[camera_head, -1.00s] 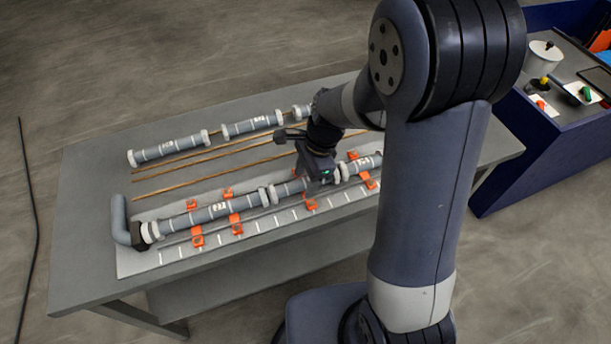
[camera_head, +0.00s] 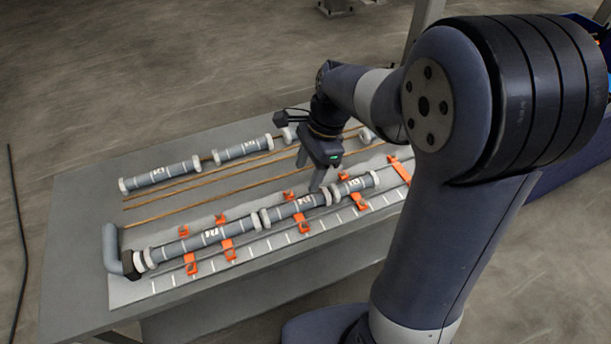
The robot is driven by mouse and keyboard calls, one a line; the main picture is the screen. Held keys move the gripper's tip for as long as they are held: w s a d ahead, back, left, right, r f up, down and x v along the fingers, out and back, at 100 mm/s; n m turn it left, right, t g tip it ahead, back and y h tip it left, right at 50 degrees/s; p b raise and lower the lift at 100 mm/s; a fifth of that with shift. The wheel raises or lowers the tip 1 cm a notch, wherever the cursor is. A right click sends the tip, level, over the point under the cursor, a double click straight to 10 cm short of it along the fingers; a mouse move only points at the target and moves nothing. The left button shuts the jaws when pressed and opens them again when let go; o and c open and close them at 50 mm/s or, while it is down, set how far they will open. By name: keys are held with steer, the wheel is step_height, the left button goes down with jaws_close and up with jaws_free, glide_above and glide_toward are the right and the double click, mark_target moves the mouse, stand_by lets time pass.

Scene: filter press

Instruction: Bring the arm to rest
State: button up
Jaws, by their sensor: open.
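My gripper (camera_head: 317,180) is open and empty, its fingers pointing down. It hangs above the table, in the picture just over the joint between the middle and right tubes of the front row. The front row of grey tubes (camera_head: 210,236) with white collars lies along a marked light board (camera_head: 135,290). My arm runs from the gripper to the right and hides the right part of the table. The exact height of the fingertips above the tubes is hard to tell.
Orange clips (camera_head: 228,250) line the front row. Behind it lie thin copper-coloured rods (camera_head: 190,190) and a back row of grey tubes (camera_head: 160,176). A grey elbow pipe (camera_head: 112,248) stands at the left end of the board. The table's (camera_head: 75,240) left end is bare.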

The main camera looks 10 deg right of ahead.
mark_target(297, 204)
stand_by(0.4)
steer(key=x, duration=1.1)
steer(key=shift+s+b, duration=0.1)
steer(key=shift+b, duration=0.25)
steer(key=shift+r+p, duration=1.35)
steer(key=shift+r, duration=0.7)
